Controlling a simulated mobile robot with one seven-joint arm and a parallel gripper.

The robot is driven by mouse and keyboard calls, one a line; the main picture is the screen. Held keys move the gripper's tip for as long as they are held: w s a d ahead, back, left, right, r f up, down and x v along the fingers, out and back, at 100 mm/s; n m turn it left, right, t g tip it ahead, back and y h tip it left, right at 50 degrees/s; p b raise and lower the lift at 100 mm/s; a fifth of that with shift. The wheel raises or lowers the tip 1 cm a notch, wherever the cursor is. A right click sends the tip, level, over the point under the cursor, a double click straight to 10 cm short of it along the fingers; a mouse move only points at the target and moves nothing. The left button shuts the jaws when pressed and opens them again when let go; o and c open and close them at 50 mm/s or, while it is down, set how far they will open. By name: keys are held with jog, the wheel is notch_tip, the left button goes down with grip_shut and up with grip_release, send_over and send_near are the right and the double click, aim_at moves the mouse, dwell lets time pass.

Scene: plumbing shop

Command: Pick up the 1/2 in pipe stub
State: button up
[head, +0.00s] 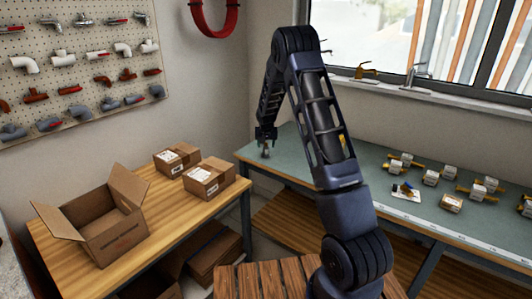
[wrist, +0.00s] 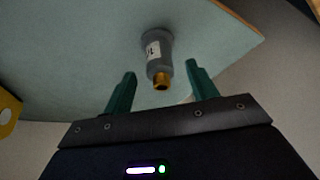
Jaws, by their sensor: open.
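A short grey pipe stub (wrist: 158,52) with a white label and a brass-coloured end shows in the wrist view, at the upper middle. It stands on the green-grey bench top, and in the head view a small grey shape (head: 265,152) below my gripper looks like the same piece. My gripper (wrist: 160,72) is open, its two green fingers to the left and right of the stub's near end, with gaps on both sides. I cannot tell how far the fingertips are from it in depth. In the head view my gripper (head: 266,136) is over the bench's left end.
The green bench (head: 345,168) has free room around the stub. Several small labelled boxes and brass fittings (head: 450,203) stand to the right. A wooden table (head: 160,215) at left holds an open carton (head: 103,238) and two closed boxes (head: 207,179). A yellow object (wrist: 8,112) shows at the wrist view's left edge.

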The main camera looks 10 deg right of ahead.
aim_at(266, 145)
jog(key=shift+x, duration=2)
grip_shut()
jog(key=shift+r, duration=0.1)
